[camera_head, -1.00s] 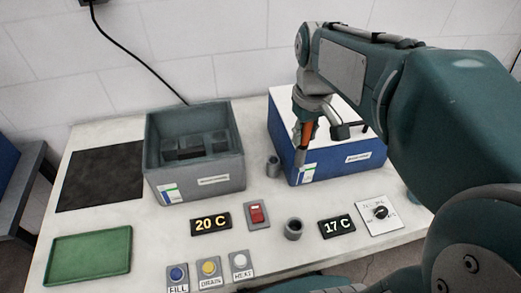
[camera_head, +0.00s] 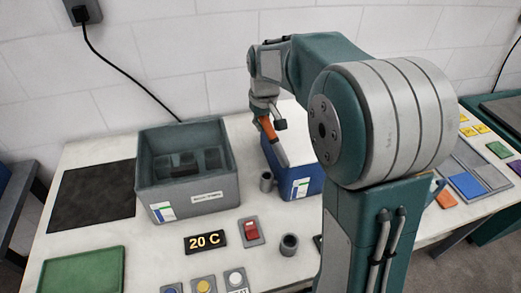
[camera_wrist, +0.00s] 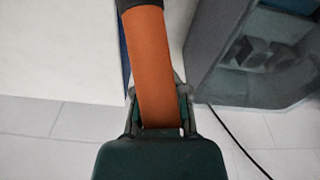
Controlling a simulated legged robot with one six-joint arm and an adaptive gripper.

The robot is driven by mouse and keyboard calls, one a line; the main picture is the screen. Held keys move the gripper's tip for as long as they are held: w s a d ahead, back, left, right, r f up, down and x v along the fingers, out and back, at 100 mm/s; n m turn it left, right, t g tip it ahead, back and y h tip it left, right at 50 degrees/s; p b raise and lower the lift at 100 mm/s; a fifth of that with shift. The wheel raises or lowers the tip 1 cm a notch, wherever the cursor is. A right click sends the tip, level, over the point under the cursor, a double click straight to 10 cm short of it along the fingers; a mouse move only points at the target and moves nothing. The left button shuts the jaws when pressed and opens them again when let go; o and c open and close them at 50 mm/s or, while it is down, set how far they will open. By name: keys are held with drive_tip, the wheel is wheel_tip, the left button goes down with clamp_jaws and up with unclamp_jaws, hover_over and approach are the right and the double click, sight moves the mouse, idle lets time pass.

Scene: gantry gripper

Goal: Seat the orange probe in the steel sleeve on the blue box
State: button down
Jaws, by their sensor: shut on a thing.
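The orange probe (camera_head: 268,128) has an orange grip and a pale lower shaft. It hangs tilted, its lower end to the right, in front of the blue box (camera_head: 302,188) with the white top. My gripper (camera_head: 264,113) is shut on its upper part. In the wrist view my gripper (camera_wrist: 158,110) holds the orange grip of the probe (camera_wrist: 152,55), whose dark end runs out at the top edge. A small grey steel sleeve (camera_head: 266,183) shows at the box's left front corner; I cannot tell whether it is fixed to the box. My arm hides the box's right part.
A grey open bin (camera_head: 190,205) with dark blocks inside stands left of the box. A red switch (camera_head: 251,232), a 20 C display (camera_head: 207,241) and a green tray (camera_head: 85,272) lie on the table.

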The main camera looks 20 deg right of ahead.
drive_tip(key=s+d+f+g, duration=0.1)
drive_tip(key=s+f, duration=0.2)
drive_tip(key=f, duration=0.5)
drive_tip(key=shift+d, duration=0.3)
drive_tip(key=c, duration=0.7)
unclamp_jaws()
drive_tip(key=shift+d, duration=0.1)
drive_tip(key=shift+c, duration=0.2)
drive_tip(key=shift+a, duration=0.4)
drive_tip(key=shift+o, duration=0.2)
wheel_tip(320, 180, up, 13)
drive_tip(key=shift+d+f, duration=0.1)
drive_tip(key=s+a+f+n, duration=0.1)
drive_tip(key=s+a+f, duration=0.1)
drive_tip(key=f, duration=0.6)
drive_tip(key=s+a+f+n, duration=0.1)
drive_tip(key=a+f+n, duration=0.1)
drive_tip(key=f, duration=0.6)
hover_over(254, 199)
wheel_tip(254, 199, down, 5)
drive_tip(key=shift+d+r, duration=0.1)
drive_tip(key=shift+r, duration=0.05)
drive_tip(key=shift+w+f, duration=0.1)
drive_tip(key=shift+f, duration=3.05)
